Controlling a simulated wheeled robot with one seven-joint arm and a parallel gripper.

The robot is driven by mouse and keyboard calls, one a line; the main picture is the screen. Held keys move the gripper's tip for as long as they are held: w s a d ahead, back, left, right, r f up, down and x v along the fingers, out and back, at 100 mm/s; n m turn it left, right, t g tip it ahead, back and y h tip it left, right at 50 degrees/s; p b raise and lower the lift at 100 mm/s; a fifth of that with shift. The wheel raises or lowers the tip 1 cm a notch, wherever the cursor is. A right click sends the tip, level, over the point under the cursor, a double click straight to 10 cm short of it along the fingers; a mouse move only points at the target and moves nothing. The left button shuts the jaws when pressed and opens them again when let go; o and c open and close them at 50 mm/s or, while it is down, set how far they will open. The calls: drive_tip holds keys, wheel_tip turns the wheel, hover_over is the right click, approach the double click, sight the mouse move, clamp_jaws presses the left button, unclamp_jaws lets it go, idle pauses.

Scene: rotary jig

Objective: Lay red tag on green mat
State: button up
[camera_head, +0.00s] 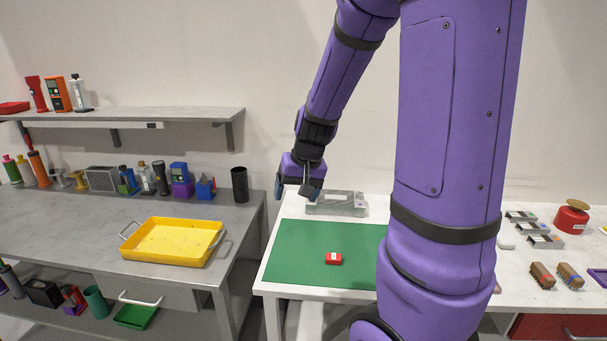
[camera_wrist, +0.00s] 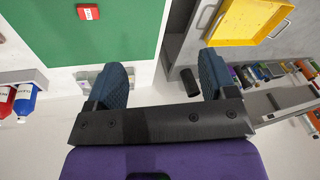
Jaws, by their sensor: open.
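The red tag (camera_head: 334,259), a small red block with a white label, lies on the green mat (camera_head: 300,250) on the white table. Both also show in the wrist view, with the red tag (camera_wrist: 88,12) near the top edge of the picture and the green mat (camera_wrist: 60,45) around it. My gripper (camera_head: 308,190) is above the back of the table, behind and above the tag, and apart from it. In the wrist view my gripper (camera_wrist: 160,85) has its two blue fingers spread wide with nothing between them.
A grey metal fixture (camera_head: 338,204) stands behind the mat. A yellow tray (camera_head: 173,242) sits on the grey bench at left, with a black cup (camera_head: 240,184) behind it. Brushes (camera_head: 570,275) and a red tin (camera_head: 571,218) are on the right. My arm hides part of the mat.

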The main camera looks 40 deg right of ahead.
drive_tip(key=s+a+r+n+t, duration=0.2)
drive_tip(key=s+a+r+n, duration=0.4)
drive_tip(key=s+a+r, duration=0.7)
drive_tip(key=shift+s+a+r+h, duration=0.4)
drive_tip(key=shift+s+r, duration=0.6)
drive_tip(key=shift+s, duration=1.15)
